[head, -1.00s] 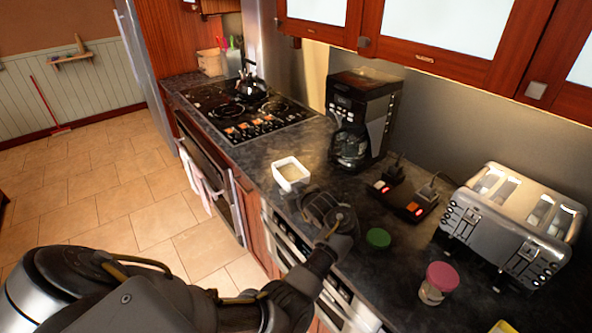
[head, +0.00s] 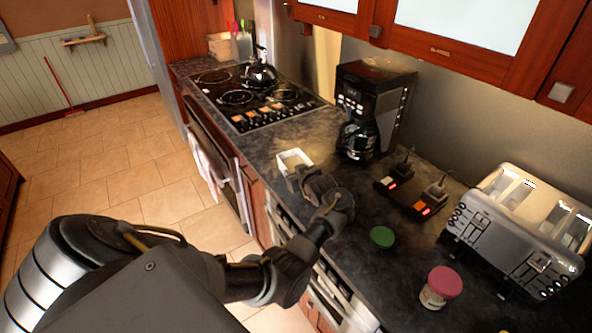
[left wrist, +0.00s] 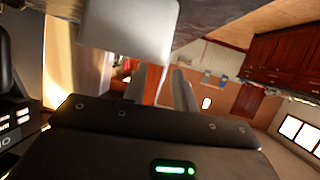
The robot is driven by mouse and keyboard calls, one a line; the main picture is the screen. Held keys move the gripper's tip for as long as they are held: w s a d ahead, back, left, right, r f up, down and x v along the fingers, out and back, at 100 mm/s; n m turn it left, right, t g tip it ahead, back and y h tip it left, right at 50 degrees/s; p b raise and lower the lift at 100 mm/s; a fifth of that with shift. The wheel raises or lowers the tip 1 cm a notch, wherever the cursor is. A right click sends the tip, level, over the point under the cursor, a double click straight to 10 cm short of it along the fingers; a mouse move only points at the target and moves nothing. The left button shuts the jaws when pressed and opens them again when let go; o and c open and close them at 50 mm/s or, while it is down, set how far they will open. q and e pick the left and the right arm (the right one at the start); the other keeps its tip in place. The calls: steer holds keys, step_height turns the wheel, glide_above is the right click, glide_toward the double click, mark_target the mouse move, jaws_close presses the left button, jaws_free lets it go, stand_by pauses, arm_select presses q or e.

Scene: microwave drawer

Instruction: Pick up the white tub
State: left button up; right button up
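The white tub (head: 295,157) is a small square open container on the dark counter, left of the coffee maker. It also shows as a pale block at the top of the left wrist view (left wrist: 125,28). My left gripper (head: 297,178) is at the tub's near side and hides part of it in the head view. In the left wrist view its two fingers (left wrist: 167,88) stand apart, close by the tub's edge. Whether they touch it is unclear. My right gripper is in neither view.
A coffee maker (head: 375,105) stands close behind the tub. A green lid (head: 382,237), a jar with a pink lid (head: 440,287), a switch box (head: 413,190) and a toaster (head: 525,225) are to the right. A stove (head: 250,97) with a kettle is beyond.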

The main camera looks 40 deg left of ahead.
arm_select(q)
steer(key=shift+a+r, duration=0.1)
steer(key=shift+a, duration=0.1)
steer(key=p+x, duration=0.1)
steer(key=x, duration=0.3)
steer(key=shift+a+f+p, duration=0.2)
steer(key=shift+a+p, duration=0.1)
steer(key=shift+a, duration=0.05)
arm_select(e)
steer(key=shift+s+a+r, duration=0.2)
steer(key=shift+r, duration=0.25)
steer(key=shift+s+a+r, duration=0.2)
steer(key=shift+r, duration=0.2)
arm_select(q)
steer(key=shift+d, duration=0.1)
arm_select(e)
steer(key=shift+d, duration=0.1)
arm_select(q)
jaws_close()
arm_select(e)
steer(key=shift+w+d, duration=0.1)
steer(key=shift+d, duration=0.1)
